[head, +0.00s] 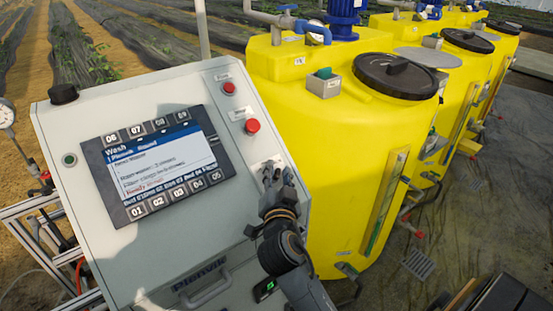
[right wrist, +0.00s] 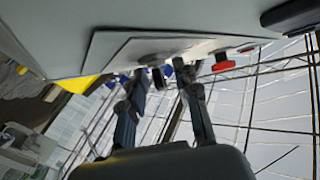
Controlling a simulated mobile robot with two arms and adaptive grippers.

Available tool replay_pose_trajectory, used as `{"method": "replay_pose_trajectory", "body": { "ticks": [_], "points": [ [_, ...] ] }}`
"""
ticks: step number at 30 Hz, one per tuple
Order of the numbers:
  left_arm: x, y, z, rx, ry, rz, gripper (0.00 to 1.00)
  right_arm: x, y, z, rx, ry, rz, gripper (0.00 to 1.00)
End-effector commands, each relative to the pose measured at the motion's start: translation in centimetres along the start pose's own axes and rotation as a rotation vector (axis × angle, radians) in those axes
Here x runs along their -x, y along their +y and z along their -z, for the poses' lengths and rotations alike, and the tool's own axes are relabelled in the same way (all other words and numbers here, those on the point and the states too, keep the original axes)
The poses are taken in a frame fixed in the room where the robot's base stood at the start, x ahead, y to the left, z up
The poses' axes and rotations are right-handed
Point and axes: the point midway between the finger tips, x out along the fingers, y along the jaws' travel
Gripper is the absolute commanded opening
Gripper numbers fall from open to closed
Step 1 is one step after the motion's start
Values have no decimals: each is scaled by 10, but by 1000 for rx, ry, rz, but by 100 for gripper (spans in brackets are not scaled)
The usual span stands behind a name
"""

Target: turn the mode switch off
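The grey control cabinet (head: 120,250) carries a tilted front panel with a screen. The mode switch is mostly hidden in the head view by my right gripper (head: 276,176), which is at the right side of the panel below the red buttons. The knob's setting cannot be read. My left gripper is not in view.
A red mushroom button (head: 252,126) and a smaller red button (head: 229,88) sit above the gripper on the panel. The lit screen (head: 160,165) is to the left. A yellow tank (head: 330,150) stands close on the right. A handle (head: 205,290) is low on the cabinet.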

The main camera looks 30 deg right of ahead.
Motion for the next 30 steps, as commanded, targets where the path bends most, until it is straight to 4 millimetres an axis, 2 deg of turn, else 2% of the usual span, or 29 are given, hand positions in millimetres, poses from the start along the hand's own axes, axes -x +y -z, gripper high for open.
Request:
{"method": "replay_pose_trajectory", "body": {
  "ticks": [11, 12, 16, 17, 30],
  "points": [
    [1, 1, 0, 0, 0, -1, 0, 2, 0, 0, -1, 0, -1, 31],
    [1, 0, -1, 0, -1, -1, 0, 2, 0, 0, 0, 0, -1, 29],
    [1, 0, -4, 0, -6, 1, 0, 2, 0, 0, 0, 0, -1, 3],
    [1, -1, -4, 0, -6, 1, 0, 2, 0, 0, 0, 0, -2, 0],
    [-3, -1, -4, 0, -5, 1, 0, 2, 1, 0, 23, 2, 35, 0]
  ]
}}
